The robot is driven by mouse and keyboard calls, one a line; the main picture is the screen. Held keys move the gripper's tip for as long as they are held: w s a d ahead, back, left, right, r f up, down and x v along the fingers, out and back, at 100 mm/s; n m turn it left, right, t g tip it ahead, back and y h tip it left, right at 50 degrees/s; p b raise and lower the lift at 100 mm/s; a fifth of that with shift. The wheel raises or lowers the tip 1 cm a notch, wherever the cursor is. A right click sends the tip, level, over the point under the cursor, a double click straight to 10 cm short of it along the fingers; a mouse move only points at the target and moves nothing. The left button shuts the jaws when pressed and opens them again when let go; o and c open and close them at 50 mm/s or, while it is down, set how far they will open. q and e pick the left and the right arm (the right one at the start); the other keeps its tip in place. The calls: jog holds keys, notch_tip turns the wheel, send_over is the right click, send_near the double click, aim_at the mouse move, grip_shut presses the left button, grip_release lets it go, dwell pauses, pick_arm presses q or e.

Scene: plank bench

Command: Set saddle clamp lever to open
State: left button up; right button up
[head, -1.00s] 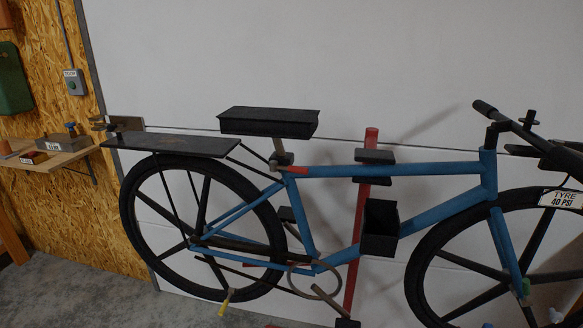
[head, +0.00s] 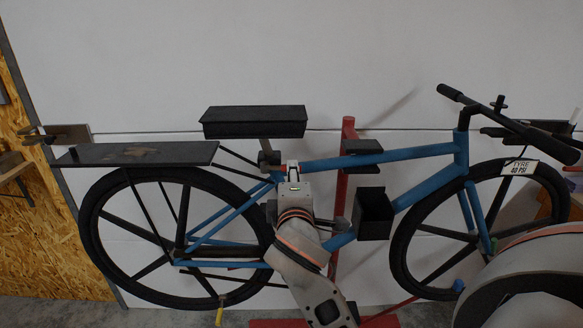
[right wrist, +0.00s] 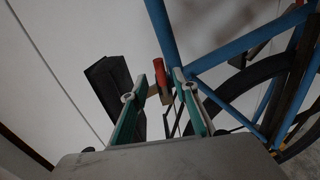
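The black saddle (head: 254,122) sits on its post above the blue bicycle frame (head: 408,154). The saddle clamp (head: 268,159) is a small dark block below it. My right gripper (head: 292,168) is at the top tube just right of the clamp and hides the lever in the head view. In the right wrist view the red lever (right wrist: 163,72) shows between the two fingers of my right gripper (right wrist: 170,72). The fingers stand apart; I cannot tell whether either touches the lever. The saddle (right wrist: 108,86) is left of them. My left gripper is not in view.
The rear rack (head: 140,153) is left of the saddle. Handlebars (head: 510,122) are at far right. The white wall (head: 180,50) is behind.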

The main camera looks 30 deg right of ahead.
aim_at(285, 168)
jog(key=shift+x, duration=2.7)
grip_shut()
